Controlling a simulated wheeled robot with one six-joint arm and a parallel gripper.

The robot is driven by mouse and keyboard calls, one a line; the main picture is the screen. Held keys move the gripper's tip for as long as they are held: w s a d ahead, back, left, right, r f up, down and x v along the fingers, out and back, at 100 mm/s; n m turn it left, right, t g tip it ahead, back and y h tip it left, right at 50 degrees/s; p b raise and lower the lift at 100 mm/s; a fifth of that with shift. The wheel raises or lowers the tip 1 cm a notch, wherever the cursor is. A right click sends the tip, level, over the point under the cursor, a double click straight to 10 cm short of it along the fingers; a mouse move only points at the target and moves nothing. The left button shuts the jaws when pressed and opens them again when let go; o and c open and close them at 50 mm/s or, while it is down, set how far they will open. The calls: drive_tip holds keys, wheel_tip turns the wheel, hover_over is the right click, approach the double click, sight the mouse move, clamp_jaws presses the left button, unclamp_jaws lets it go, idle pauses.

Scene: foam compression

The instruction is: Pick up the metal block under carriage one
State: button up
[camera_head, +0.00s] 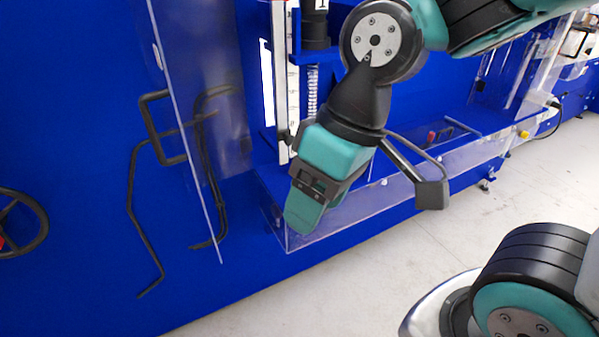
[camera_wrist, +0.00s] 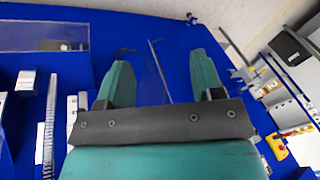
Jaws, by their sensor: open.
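The carriage marked 1 (camera_head: 316,8) is a black part at the top of the head view, above a coiled spring (camera_head: 313,88). My gripper (camera_head: 304,212) points down in front of the blue machine, below and in front of that carriage. In the wrist view its two teal fingers (camera_wrist: 164,78) are wide apart with nothing between them. A small silvery block (camera_wrist: 25,80) lies at the left of the wrist view, near the end of a spring-like strip (camera_wrist: 48,120); I cannot tell surely whether it is the metal block. In the head view no metal block is visible.
A clear panel (camera_head: 188,130) stands left of my gripper, and a low clear guard (camera_head: 400,190) runs along the machine's front edge. Bent black bars (camera_head: 140,215) and a handwheel (camera_head: 22,222) are at the left. Bare pale floor (camera_head: 390,265) lies in front.

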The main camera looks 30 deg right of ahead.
drive_tip(key=w+d+f+m+t+h+b, duration=0.1)
drive_tip(key=w+d+f+m+h, duration=0.15)
drive_tip(key=w+d+f, duration=0.4)
drive_tip(key=w+d+f+m+h+b, duration=0.1)
drive_tip(key=w+d+f+m+b, duration=0.15)
drive_tip(key=w, duration=0.65)
drive_tip(key=w+d+f+m+t+h+b, duration=0.1)
drive_tip(key=w+d+f+m+h, duration=0.15)
drive_tip(key=w+d+f, duration=0.35)
drive_tip(key=shift+m, duration=0.45)
drive_tip(key=w+d+p, duration=0.1)
drive_tip(key=w+d, duration=0.2)
drive_tip(key=w+d+p, duration=0.1)
drive_tip(key=w+d, duration=0.2)
drive_tip(key=w, duration=0.1)
drive_tip(key=w+d+p, duration=0.1)
drive_tip(key=w+d, duration=0.1)
drive_tip(key=w, duration=0.1)
drive_tip(key=shift+w+d, duration=0.4)
drive_tip(key=p+x, duration=0.1)
drive_tip(key=x, duration=0.4)
drive_tip(key=shift+w+d, duration=0.1)
clamp_jaws()
